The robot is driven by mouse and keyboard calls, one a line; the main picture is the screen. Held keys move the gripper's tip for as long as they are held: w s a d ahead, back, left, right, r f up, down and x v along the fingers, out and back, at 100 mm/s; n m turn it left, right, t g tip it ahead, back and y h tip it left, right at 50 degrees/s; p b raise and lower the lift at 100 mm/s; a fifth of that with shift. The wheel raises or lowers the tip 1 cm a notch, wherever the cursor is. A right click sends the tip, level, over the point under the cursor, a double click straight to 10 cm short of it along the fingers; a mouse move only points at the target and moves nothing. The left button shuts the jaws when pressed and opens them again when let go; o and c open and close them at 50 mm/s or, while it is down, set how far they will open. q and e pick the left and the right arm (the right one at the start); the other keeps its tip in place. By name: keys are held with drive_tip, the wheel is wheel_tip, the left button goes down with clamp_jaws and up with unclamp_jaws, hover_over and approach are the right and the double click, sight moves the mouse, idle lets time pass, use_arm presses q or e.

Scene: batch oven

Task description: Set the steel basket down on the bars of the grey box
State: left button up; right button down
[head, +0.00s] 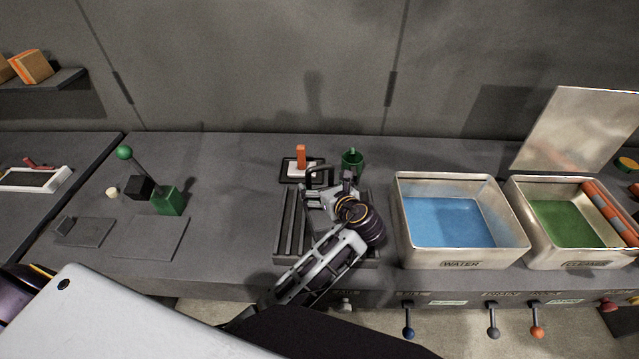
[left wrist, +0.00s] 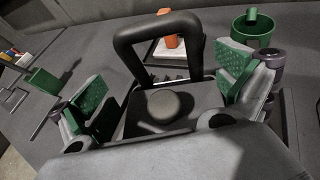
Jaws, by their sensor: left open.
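The grey box (head: 289,232) with bars across its top stands in the middle of the bench; my left arm hides much of it. The steel basket is mostly hidden by my left gripper; its black loop handle (head: 319,171) shows at the back of the box. In the left wrist view the handle (left wrist: 158,38) stands upright above a dark basket with a round dark thing in it. My left gripper (head: 332,190) is open over the basket, its green-padded fingers either side of the handle and apart from it. Whether the basket touches the bars is hidden. My right gripper is not in view.
A green cup (head: 352,163) and a tray (head: 288,174) with an orange-handled piece stand just behind the box. The water tank (head: 460,254) and the cleaner tank (head: 590,255) are to its right. A green-knobbed lever (head: 146,176) stands left; the bench between is clear.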

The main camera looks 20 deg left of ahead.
use_arm(q)
drive_tip(key=v, duration=0.9)
drive_tip(key=shift+s, duration=0.1)
idle(1.0)
idle(0.3)
